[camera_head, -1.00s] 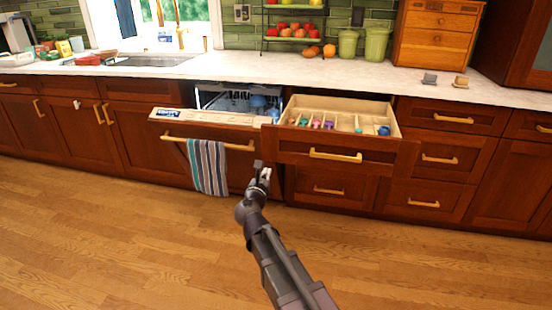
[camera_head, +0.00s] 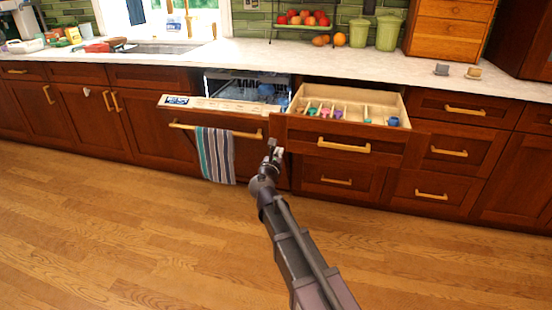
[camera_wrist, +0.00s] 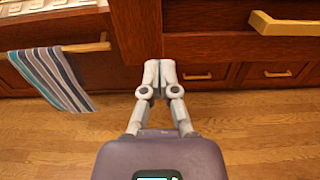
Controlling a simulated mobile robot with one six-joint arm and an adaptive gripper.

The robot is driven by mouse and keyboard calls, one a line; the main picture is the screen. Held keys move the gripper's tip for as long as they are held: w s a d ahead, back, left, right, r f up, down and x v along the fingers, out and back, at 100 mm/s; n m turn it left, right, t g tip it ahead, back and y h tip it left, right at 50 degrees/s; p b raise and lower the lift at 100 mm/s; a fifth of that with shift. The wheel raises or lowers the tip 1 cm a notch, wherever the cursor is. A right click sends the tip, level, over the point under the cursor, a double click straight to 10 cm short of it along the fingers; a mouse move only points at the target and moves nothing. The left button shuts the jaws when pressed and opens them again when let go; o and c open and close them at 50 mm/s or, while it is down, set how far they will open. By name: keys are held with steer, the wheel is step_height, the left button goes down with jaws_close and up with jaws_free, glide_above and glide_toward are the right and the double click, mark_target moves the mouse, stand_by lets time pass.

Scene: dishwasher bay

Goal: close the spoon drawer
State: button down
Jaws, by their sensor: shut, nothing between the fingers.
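The spoon drawer (camera_head: 345,132) is pulled open under the counter in the head view. It has a wooden front, a brass bar handle (camera_head: 343,145) and a pale divided tray inside with several colored utensils (camera_head: 330,113). In the wrist view, its handle (camera_wrist: 290,24) shows at the upper right. My gripper (camera_head: 273,150) is shut and empty. In the head view it appears just left of the drawer front. In the wrist view its fingertips (camera_wrist: 159,75) point toward the cabinet, left of and below the handle. I cannot tell whether they touch anything.
Left of the drawer, the dishwasher door (camera_head: 215,108) is partly open, with a striped towel (camera_head: 215,155) on its handle. A closed drawer with a brass handle (camera_head: 336,181) lies below the spoon drawer. The wood floor (camera_head: 120,210) in front is clear.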

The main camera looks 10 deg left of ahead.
mark_target(286, 137)
steer(key=w, duration=0.8)
steer(key=shift+w+d, duration=0.15)
steer(key=shift+w, duration=0.05)
